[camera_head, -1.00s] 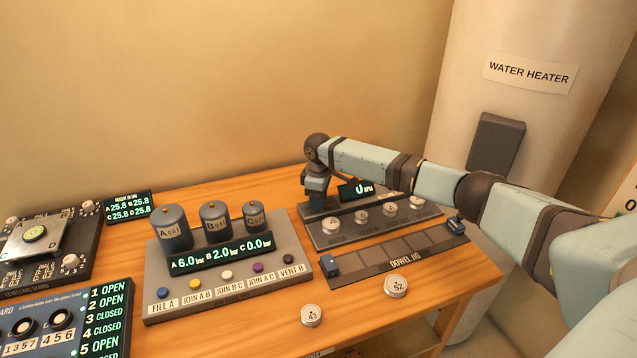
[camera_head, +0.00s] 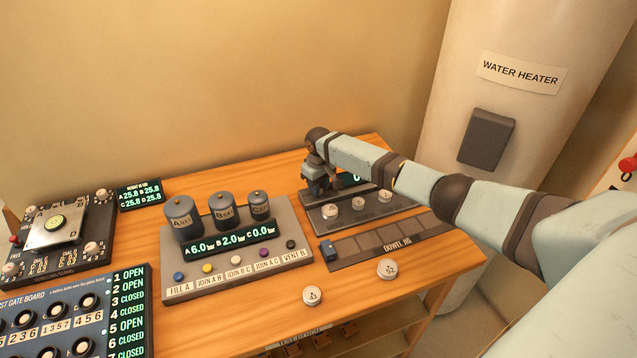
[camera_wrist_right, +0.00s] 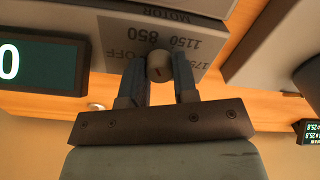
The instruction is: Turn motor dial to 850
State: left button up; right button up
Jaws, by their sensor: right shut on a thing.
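The motor dial (camera_wrist_right: 158,67) is a small round grey knob on a grey panel (camera_wrist_right: 140,30), seen upside down in the right wrist view. The labels MOTOR, 1150, 850, OFF and a partly cut-off 17.. are printed around it. My right gripper (camera_wrist_right: 158,76) is shut on the dial, one dark finger on each side. The dial's face shows a small dark mark, but I cannot tell which label it points to. A dark display (camera_wrist_right: 40,62) beside the panel reads 0. In the head view my right gripper (camera_head: 318,186) is at the panel's left end and hides the dial.
The pressure unit (camera_head: 238,270) with three grey canisters stands left of the panel. The dowel jig (camera_head: 390,243) lies in front. Two round numbered pieces (camera_head: 387,268) sit near the table's front edge. My right arm spans the right side, before the water heater (camera_head: 480,70).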

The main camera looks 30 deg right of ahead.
dwell(0.4)
jog(key=o, duration=0.9)
jog(key=shift+o, duration=0.2)
jog(key=shift+r, duration=0.1)
notch_tip(320, 180, up, 14)
jog(key=shift+b, duration=0.4)
jog(key=shift+f, duration=0.25)
